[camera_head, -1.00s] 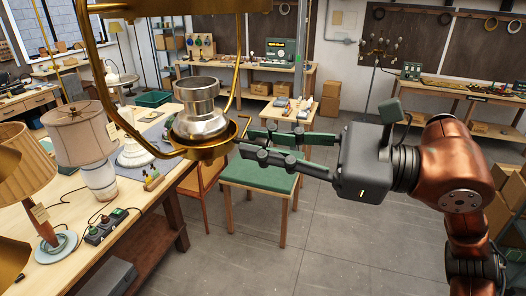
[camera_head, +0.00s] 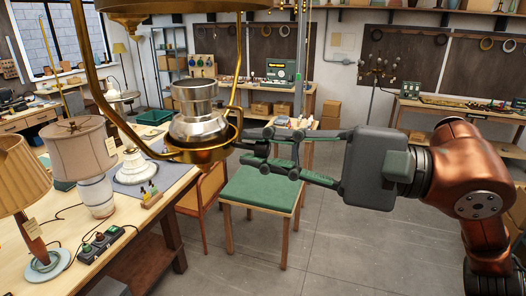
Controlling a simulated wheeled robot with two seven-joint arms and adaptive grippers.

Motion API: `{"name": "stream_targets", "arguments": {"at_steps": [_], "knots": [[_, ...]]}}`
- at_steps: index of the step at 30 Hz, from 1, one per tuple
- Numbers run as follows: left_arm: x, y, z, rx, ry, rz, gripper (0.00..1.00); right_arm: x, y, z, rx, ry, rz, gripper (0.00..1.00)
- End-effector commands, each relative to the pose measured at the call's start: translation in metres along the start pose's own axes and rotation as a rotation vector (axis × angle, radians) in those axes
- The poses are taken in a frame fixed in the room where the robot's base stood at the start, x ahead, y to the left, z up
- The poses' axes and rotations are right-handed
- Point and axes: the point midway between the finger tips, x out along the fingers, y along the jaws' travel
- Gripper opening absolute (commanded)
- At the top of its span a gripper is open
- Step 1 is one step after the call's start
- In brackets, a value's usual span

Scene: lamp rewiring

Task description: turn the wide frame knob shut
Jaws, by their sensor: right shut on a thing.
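A large brass lamp frame (camera_head: 92,62) hangs close in front of me at the upper left. Its ring (camera_head: 200,157) holds a silver metal burner or socket body (camera_head: 196,115), upright. The wide frame knob sits at the right side of this ring and is mostly hidden by the fingertips. My right gripper (camera_head: 246,147) reaches in from the right and is shut on the knob, its dark fingers pointing left. My left gripper is not in view.
A wooden workbench (camera_head: 150,222) at left carries a pleated lamp (camera_head: 22,180), a cream-shaded lamp (camera_head: 78,150) and a small switch box (camera_head: 101,244). A green-topped stool (camera_head: 262,188) stands below the gripper. Open floor (camera_head: 335,245) lies at right.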

Motion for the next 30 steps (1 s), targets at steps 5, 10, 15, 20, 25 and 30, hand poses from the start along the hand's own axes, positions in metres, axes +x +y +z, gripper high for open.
{"name": "stream_targets", "arguments": {"at_steps": [5,10,15,20,25,30], "knots": [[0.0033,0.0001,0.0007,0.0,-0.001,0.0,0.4,0.0002,0.0012,-0.0002,-0.123,0.0,0.001,0.0],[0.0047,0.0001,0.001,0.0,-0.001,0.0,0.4,0.0002,0.0011,-0.0003,-0.206,0.001,0.001,0.0],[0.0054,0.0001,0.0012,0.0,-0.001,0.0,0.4,0.0002,0.0011,-0.0005,-0.255,0.001,0.001,0.0],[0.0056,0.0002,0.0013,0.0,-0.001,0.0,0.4,0.0002,0.0011,-0.0005,-0.275,0.001,0.001,0.0],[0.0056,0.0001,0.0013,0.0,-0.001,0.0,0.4,0.0002,0.0011,-0.0004,-0.279,0.001,0.001,0.0],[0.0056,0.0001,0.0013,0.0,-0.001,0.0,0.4,0.0002,0.0012,-0.0003,-0.279,0.001,0.001,0.0]]}}
